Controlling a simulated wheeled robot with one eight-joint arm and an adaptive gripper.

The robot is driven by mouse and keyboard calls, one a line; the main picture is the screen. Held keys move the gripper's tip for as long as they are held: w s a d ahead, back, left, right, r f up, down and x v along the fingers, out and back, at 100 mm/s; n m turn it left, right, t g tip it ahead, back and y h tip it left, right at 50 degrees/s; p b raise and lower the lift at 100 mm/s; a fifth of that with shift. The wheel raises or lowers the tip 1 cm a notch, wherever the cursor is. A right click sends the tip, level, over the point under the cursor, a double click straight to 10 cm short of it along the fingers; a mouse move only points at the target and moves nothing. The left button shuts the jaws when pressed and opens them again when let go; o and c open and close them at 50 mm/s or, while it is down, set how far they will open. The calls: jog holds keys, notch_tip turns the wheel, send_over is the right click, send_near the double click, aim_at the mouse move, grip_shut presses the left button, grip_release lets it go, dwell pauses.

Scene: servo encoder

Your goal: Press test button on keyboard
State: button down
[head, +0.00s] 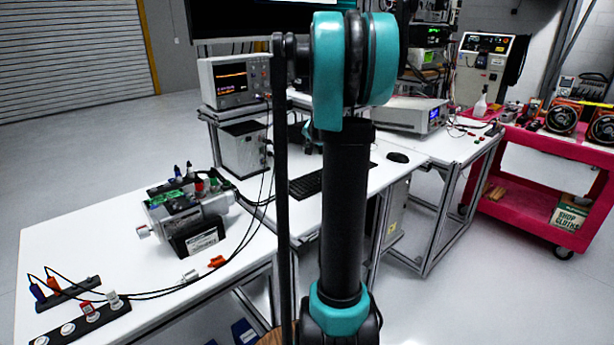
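A black keyboard (307,186) lies on the white corner desk, just left of my upright arm. My arm hides part of it, and the separate keys, including any test button, are too small to make out. My arm's black and teal links stand in the middle of the head view, in front of the desk. My gripper is not visible in this view.
A servo motor (193,215) with cables stands on the left white table (110,240). An oscilloscope (236,80) is on the shelf behind. A mouse (398,157) and bench instrument (409,114) are right of my arm. A pink cart (545,145) stands far right.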

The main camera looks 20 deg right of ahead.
aim_at(308, 176)
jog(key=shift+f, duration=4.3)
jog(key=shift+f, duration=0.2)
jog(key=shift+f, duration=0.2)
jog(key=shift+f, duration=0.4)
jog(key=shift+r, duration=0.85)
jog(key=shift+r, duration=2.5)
